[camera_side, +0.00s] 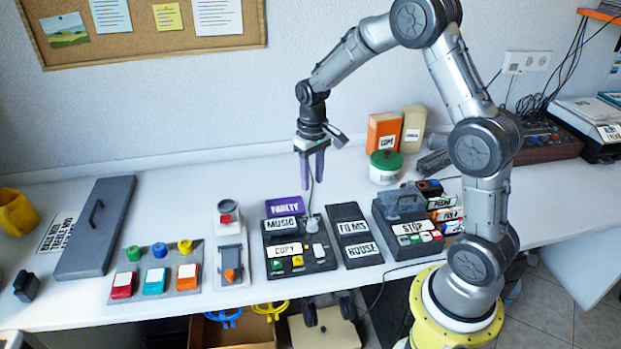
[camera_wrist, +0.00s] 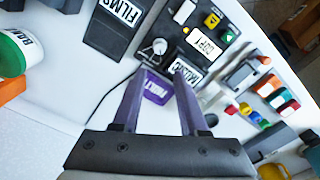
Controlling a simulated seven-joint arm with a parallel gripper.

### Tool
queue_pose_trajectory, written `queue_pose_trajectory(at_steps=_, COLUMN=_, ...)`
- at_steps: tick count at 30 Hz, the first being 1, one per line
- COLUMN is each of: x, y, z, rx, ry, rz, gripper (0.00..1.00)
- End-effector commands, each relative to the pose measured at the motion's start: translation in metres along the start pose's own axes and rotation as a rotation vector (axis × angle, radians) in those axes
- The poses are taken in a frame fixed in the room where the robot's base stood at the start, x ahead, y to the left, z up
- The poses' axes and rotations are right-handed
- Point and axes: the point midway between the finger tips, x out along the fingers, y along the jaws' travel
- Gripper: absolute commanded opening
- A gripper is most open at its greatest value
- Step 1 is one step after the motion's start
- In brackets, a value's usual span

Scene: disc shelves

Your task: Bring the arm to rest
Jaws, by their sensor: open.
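My gripper (camera_side: 311,168) hangs fingers-down above the back of the table, over the area behind the copy panel (camera_side: 318,262). Its two purple fingers are apart and nothing is between them. In the wrist view the open fingers (camera_wrist: 160,85) point toward a purple card (camera_wrist: 157,88) marked as faulty, which lies flat beside the panel. The purple card also shows in the side view (camera_side: 284,206) at the panel's back edge. My arm is bent high, with its base at the right front.
A films and house board (camera_side: 355,236) lies right of the panel, then a stop box (camera_side: 405,228). A lever unit (camera_side: 230,250) and a coloured button board (camera_side: 157,270) lie left. A green-lidded tub (camera_side: 385,167) and orange box (camera_side: 381,133) stand behind.

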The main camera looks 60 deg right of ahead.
Motion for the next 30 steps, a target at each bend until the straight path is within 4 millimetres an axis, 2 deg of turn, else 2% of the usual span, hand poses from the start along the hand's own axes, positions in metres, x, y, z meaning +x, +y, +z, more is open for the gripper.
queue_pose_trajectory(at_steps=2, x=-0.007, y=-0.004, z=-0.002, rx=-0.01, ry=0.017, rz=0.0, gripper=0.43)
queue_pose_trajectory(at_steps=4, x=-0.024, y=-0.01, z=-0.005, rx=-0.024, ry=0.059, rz=0.0, gripper=0.43)
queue_pose_trajectory(at_steps=8, x=-0.075, y=-0.026, z=0.004, rx=-0.063, ry=0.167, rz=-0.005, gripper=0.43)
queue_pose_trajectory(at_steps=12, x=-0.131, y=-0.042, z=0.037, rx=-0.11, ry=0.282, rz=-0.015, gripper=0.43)
queue_pose_trajectory(at_steps=15, x=-0.161, y=-0.05, z=0.07, rx=-0.142, ry=0.35, rz=-0.024, gripper=0.43)
queue_pose_trajectory(at_steps=18, x=-0.182, y=-0.055, z=0.106, rx=-0.172, ry=0.412, rz=-0.035, gripper=0.43)
queue_pose_trajectory(at_steps=21, x=-0.195, y=-0.057, z=0.144, rx=-0.201, ry=0.469, rz=-0.047, gripper=0.43)
queue_pose_trajectory(at_steps=24, x=-0.198, y=-0.056, z=0.181, rx=-0.226, ry=0.513, rz=-0.059, gripper=0.43)
queue_pose_trajectory(at_steps=30, x=-0.181, y=-0.049, z=0.236, rx=-0.255, ry=0.545, rz=-0.072, gripper=0.43)
